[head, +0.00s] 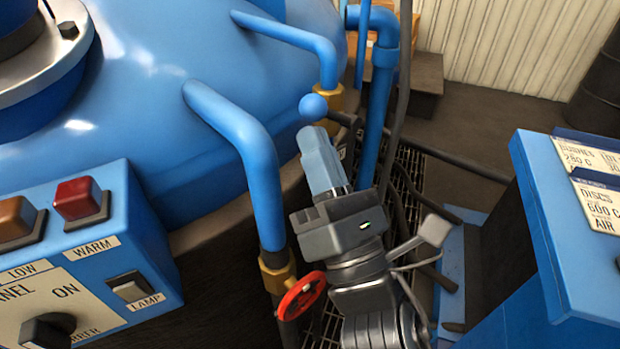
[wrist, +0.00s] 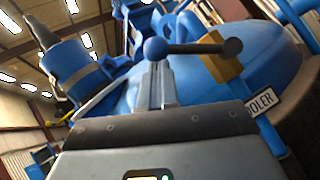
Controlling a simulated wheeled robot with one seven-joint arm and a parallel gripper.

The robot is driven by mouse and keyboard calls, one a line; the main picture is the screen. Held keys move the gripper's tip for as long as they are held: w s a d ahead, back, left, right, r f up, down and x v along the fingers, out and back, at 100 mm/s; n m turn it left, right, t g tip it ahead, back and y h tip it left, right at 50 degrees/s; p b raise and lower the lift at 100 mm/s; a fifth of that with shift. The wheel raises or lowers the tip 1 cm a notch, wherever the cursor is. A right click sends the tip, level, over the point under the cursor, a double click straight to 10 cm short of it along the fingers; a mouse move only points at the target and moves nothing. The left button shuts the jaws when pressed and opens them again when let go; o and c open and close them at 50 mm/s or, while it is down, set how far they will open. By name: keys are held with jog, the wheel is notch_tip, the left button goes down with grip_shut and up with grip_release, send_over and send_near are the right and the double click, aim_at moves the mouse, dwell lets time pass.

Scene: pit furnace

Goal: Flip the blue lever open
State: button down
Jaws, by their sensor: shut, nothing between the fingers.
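The blue lever is a dark rod with a blue ball knob (head: 313,107) at its end, beside the brass fitting (head: 328,97) on a blue pipe of the furnace. In the wrist view the ball (wrist: 155,49) shows just past my fingertips, and the dark rod (wrist: 195,48) runs level to the right, across the brass fitting (wrist: 221,65). My gripper (head: 313,132) is shut and empty, its fingertips at or just short of the ball. I cannot tell whether they touch it. In the wrist view my gripper (wrist: 155,68) hides what lies below the ball.
A red valve wheel (head: 302,296) sits on a second blue pipe (head: 255,175) left of my arm. A blue control panel (head: 85,265) stands at lower left, a blue labelled cabinet (head: 545,235) at right. Upright pipes (head: 377,120) and a dark hose stand close behind my gripper.

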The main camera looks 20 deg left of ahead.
aim_at(321, 116)
jog(key=shift+w+d+r+m+t+h+p, duration=0.1)
jog(key=shift+r+m+t+h, duration=0.2)
jog(key=shift+m+h, duration=0.35)
jog(key=shift+w+a+r+m+t+h+p, duration=0.1)
jog(key=shift+r+m+t+h, duration=0.2)
jog(key=shift+m, duration=0.5)
jog(key=shift+d+r+m+t+h+p, duration=0.1)
jog(key=shift+r+m+t+h, duration=0.1)
jog(key=shift+r+m+h, duration=0.35)
jog(key=shift+w+r+m+h+p, duration=0.1)
jog(key=shift+r+m+h+p, duration=0.2)
jog(key=shift+m+h, duration=0.45)
jog(key=shift+w+r+m, duration=0.1)
jog(key=shift+m, duration=0.45)
jog(key=w+r+m+h+p, duration=0.1)
jog(key=m+p, duration=0.1)
jog(key=p, duration=0.1)
jog(key=w+d+r+m+h+p, duration=0.1)
jog(key=m+h+p, duration=0.1)
jog(key=p, duration=0.2)
jog(key=w+r+m+g+h+p, duration=0.1)
jog(key=m+p, duration=0.1)
jog(key=p, duration=0.2)
jog(key=shift+w+d+r+m+h, duration=0.25)
jog(key=shift+d+r+m, duration=0.05)
jog(key=shift+r, duration=0.05)
jog(key=shift+w+d+r, duration=0.1)
jog(key=shift+d, duration=0.05)
